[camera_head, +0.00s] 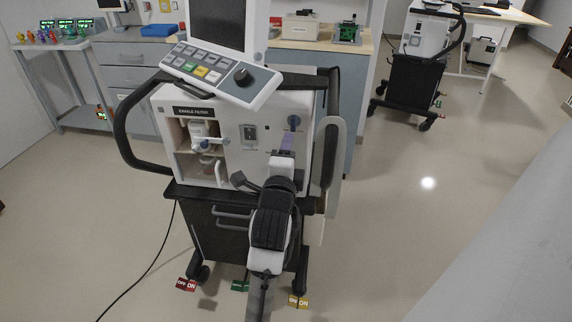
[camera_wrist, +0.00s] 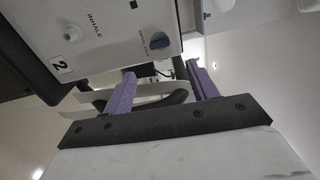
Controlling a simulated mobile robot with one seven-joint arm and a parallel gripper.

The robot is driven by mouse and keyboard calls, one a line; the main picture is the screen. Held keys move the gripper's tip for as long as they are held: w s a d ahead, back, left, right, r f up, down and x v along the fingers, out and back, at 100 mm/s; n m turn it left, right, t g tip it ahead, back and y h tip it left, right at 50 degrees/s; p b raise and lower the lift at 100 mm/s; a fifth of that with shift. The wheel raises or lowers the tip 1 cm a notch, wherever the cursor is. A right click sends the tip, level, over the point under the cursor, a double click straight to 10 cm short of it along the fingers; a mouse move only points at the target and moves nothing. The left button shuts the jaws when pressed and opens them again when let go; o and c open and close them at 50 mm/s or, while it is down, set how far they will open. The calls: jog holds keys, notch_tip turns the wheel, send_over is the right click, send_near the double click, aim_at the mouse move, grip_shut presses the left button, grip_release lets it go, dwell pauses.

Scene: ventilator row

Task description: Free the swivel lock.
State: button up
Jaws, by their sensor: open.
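The ventilator (camera_head: 237,140) stands upright on a black wheeled cart. Low at its base are a red OFF/ON tag (camera_head: 186,285), a green tag (camera_head: 240,286) and a yellow OFF/ON tag (camera_head: 298,301). My gripper (camera_head: 285,146) is in front of the ventilator's right front, below a blue knob (camera_head: 294,122). In the wrist view my gripper (camera_wrist: 162,82) has its purple fingers wide apart, with nothing held. The blue knob (camera_wrist: 161,41) and INHALE panel show beyond them.
A black side handle (camera_head: 130,125) curves out at the ventilator's left. A dark cable (camera_head: 155,262) trails over the floor at left. A second ventilator cart (camera_head: 415,75) stands at the back right. Open floor (camera_head: 430,215) lies to the right.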

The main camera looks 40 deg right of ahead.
jog(key=shift+v, duration=1.15)
